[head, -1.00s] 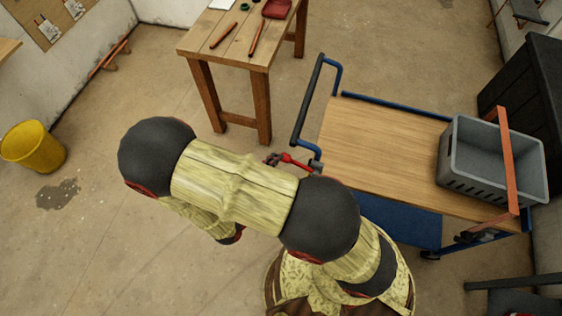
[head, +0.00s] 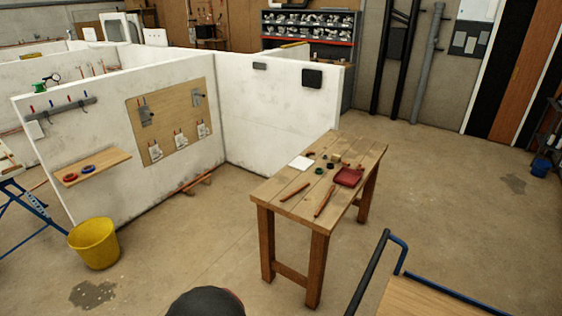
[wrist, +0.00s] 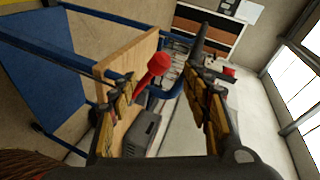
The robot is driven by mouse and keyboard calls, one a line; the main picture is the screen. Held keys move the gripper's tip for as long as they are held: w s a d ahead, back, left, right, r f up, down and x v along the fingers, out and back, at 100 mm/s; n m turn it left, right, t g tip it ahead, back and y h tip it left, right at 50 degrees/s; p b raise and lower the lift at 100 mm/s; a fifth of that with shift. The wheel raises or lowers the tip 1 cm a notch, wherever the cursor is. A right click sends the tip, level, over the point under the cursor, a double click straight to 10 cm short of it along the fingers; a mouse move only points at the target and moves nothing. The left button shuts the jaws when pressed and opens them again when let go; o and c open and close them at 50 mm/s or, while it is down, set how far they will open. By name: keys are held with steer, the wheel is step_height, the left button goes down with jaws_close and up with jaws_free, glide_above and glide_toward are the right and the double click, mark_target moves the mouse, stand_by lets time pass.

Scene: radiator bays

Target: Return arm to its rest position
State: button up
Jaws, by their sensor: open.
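My gripper (wrist: 166,82) shows in the wrist view with its two dark and yellow fingers spread apart, open. A red round-ended piece (wrist: 157,64) shows between the fingers, nearer the left one; I cannot tell whether it touches that finger. In the head view only a dark rounded part of my arm shows at the bottom edge, and my gripper is out of that picture.
The blue trolley with a wooden top (head: 420,301) stands at the lower right; its grey crate (wrist: 143,134) shows in the wrist view. A wooden table (head: 283,181) holds small parts. A yellow bucket (head: 94,243) stands left.

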steer(key=s+r+m+g+y+b, duration=0.25)
steer(key=s+m+g, duration=0.3)
steer(key=m, duration=1.05)
steer(key=s+r+m+g+y+b, duration=0.1)
steer(key=s+r+m+g, duration=0.35)
steer(key=m, duration=1.05)
step_height(320, 180, up, 7)
steer(key=m+y+b, duration=0.3)
steer(key=m+y, duration=0.4)
steer(key=m, duration=0.4)
steer(key=d+r+m+t+b, duration=0.3)
steer(key=d+r+m+t, duration=0.2)
steer(key=r, duration=0.5)
steer(key=shift+w+d+r+m+t+y+b, duration=0.15)
steer(key=shift+w+d+m+t+y+b, duration=0.35)
steer(key=shift+d, duration=0.6)
